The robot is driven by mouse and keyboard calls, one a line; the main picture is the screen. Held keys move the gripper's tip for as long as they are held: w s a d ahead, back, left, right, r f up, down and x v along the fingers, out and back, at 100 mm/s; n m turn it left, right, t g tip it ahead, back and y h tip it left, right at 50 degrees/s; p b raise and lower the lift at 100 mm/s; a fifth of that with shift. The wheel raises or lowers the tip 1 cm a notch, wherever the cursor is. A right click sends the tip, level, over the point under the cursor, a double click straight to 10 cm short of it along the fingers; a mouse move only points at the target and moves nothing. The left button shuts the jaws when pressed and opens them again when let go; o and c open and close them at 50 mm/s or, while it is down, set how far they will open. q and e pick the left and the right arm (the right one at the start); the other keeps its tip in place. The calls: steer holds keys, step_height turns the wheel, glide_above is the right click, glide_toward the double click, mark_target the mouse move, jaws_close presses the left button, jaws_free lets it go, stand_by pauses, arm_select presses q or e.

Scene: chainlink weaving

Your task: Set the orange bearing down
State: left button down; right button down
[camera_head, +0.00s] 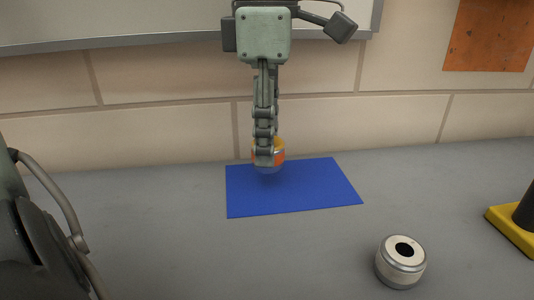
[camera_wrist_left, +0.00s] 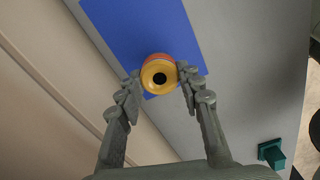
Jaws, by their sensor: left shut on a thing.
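The orange bearing (camera_head: 280,154), with a yellow top ring, is held at the tips of my left gripper (camera_head: 265,156). It is over the rear left part of the blue mat (camera_head: 310,190), with a dark shadow below it; whether it touches the mat is hard to tell. In the left wrist view the bearing (camera_wrist_left: 159,60) shows its yellow ring and dark hole between the two fingertips, over the blue mat (camera_wrist_left: 135,25). One gripper finger hides part of the bearing in the head view. My right gripper is not in view.
A white bearing with a dark hole (camera_head: 400,262) stands on the grey table (camera_head: 180,260) at the front right. A yellow base with a dark post (camera_head: 515,230) is at the right edge. A tiled wall (camera_head: 170,120) rises close behind the mat.

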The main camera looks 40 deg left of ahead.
arm_select(q)
step_height(320, 180, down, 3)
steer(key=shift+r, duration=0.1)
steer(key=shift+f, duration=0.2)
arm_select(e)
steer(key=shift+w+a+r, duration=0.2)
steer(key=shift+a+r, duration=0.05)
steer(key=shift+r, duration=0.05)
arm_select(q)
steer(key=shift+f, duration=0.1)
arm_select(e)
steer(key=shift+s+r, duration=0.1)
arm_select(q)
steer(key=c, duration=1)
jaws_free()
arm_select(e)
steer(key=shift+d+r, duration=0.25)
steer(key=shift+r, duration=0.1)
